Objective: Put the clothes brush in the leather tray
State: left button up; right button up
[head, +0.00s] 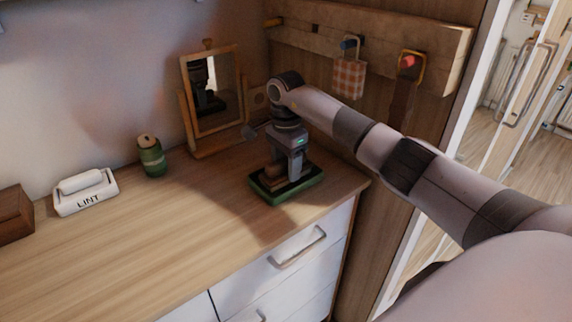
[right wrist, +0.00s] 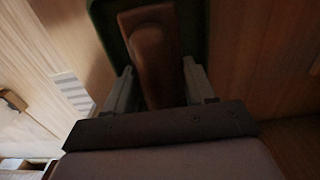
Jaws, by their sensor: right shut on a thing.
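The leather tray (head: 288,196) is a dark green rectangular tray on the right end of the wooden dresser top. My right gripper (head: 286,176) points down over it, its fingers reaching inside the rim. It is shut on the clothes brush, whose brown body (right wrist: 152,60) shows between the two fingers in the right wrist view. In the head view part of the brush (head: 272,178) shows low at the fingers, within the tray's outline. The tray's green edge (right wrist: 103,24) also shows in the right wrist view. I cannot tell whether the brush touches the tray floor. My left gripper is out of view.
A framed mirror (head: 214,95) stands behind the tray, with a green canister (head: 151,157) to its left. A white LINT box (head: 86,193) and a brown box (head: 13,215) stand further left. A hook rail (head: 375,35) hangs behind. The dresser's front middle is clear.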

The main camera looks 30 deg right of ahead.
aim_at(286, 158)
jog(key=shift+f, duration=0.15)
jog(key=shift+f, duration=0.1)
jog(key=o, duration=1)
notch_tip(286, 158, up, 12)
jog(key=shift+r+b, duration=0.1)
jog(key=shift+b, duration=0.35)
